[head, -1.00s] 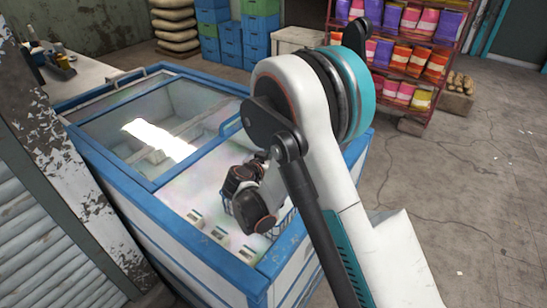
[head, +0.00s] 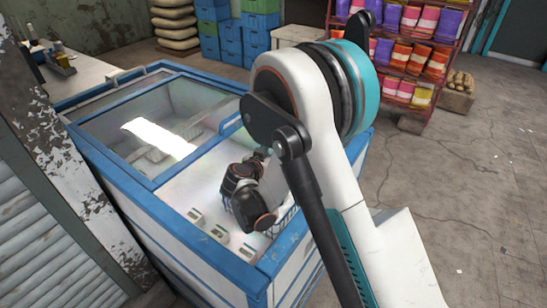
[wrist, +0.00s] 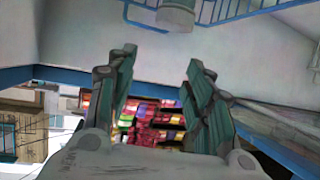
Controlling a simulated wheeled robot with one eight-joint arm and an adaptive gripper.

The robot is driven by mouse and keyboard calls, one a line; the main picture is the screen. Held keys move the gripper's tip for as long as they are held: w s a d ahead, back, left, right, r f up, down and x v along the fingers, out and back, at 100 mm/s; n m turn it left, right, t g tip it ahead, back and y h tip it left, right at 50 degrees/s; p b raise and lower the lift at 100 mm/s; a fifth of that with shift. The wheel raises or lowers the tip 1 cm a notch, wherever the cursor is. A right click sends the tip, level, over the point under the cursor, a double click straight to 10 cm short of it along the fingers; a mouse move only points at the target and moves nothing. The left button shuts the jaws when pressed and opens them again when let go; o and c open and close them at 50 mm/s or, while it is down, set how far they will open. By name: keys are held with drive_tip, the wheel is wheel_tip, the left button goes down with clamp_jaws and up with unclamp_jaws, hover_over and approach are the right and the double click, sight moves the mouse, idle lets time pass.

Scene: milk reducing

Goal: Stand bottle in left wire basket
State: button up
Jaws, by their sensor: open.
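My gripper (wrist: 160,58) is open in the wrist view, with nothing between its two green-grey fingers. A pale grey cylindrical thing, possibly the bottle (wrist: 177,18), shows at the top edge of the wrist view, beyond the fingertips and apart from them. Most of it is cut off by the frame. Blue wire basket bars (wrist: 225,11) run beside it, but I cannot tell which basket this is. In the head view my arm hides the fingers and most of the freezer's right side. A bit of wire basket (head: 287,217) shows beside my wrist.
The blue-rimmed chest freezer (head: 115,169) has a glass lid over its far left part. Its near part is open. Several small pale items (head: 220,233) line the near inner wall.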

drive_tip(key=p+v, duration=0.3)
drive_tip(key=v, duration=0.8)
drive_tip(key=shift+s+r, duration=0.2)
drive_tip(key=shift+a, duration=0.1)
drive_tip(key=shift+c, duration=0.6)
